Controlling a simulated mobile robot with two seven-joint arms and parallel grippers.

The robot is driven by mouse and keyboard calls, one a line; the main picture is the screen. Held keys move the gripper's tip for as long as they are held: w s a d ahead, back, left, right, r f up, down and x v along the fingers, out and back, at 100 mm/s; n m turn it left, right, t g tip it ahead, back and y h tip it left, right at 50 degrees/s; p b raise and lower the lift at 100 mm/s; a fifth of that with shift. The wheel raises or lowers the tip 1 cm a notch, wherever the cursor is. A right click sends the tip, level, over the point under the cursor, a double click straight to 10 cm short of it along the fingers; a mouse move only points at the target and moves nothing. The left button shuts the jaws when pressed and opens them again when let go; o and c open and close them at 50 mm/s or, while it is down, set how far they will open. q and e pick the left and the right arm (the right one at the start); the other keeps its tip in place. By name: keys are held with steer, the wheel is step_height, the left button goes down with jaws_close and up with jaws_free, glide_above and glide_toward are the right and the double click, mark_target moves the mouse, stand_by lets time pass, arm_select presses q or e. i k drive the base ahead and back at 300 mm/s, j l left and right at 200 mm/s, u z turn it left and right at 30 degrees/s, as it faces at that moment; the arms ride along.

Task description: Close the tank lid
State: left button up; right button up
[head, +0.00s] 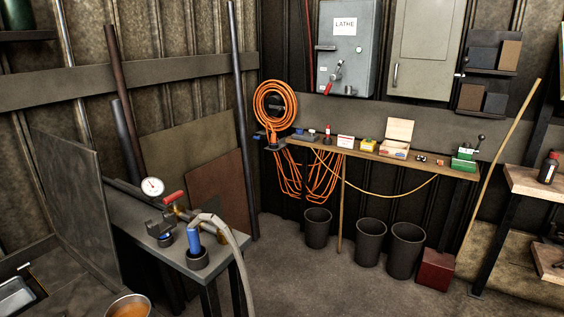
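No part is plainly marked as the tank or its lid. At the lower left corner a metal basin (14,297) is cut off by the picture edge. A round pan (128,307) holding orange-brown contents is cut off at the bottom edge. Neither of my grippers is in view.
A grey bench (160,262) carries a gauge (152,187), a red-handled valve (173,198) and a hose (232,248). Black bins (370,243) stand under the wooden shelf (400,160) at the back. The floor (320,285) in the middle is clear.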

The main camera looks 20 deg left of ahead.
mark_target(70, 172)
steer(key=i+l+u, duration=0.15)
steer(key=i+u, duration=0.15)
steer(key=u, duration=0.2)
steer(key=i+l+u, duration=0.25)
steer(key=u, duration=0.25)
steer(key=i+l+u, duration=0.2)
steer(key=u, duration=0.3)
steer(key=i+l+u, duration=0.1)
steer(key=l+u, duration=0.4)
steer(key=i+l+u, duration=0.1)
steer(key=l+u, duration=0.6)
steer(key=l, duration=0.25)
steer(key=l+u, duration=0.35)
steer(key=l, duration=0.15)
